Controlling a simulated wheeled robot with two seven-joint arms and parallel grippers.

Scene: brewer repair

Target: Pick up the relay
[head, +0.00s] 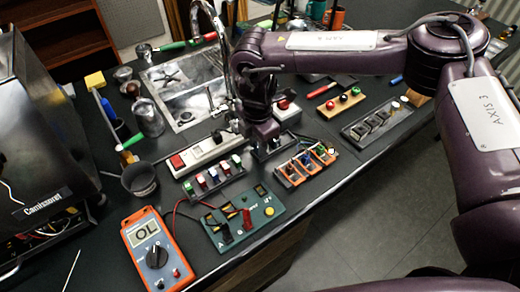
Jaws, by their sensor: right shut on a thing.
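My right gripper (267,143) points down over the middle of the bench and is shut on a small dark part, most likely the relay. The part is mostly hidden by the fingers and the wrist, so its shape cannot be made out. It is low over a small grey holder, and I cannot tell whether it touches the holder. My left gripper is not in view.
An orange multimeter (154,250) reads OL beside a green circuit board (243,222). A tray of coloured parts (215,178), an orange rack (305,167) and a grey tray with dark blocks (378,121) surround my gripper. An opened brewer (40,150) stands left; a sink (185,88) lies behind.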

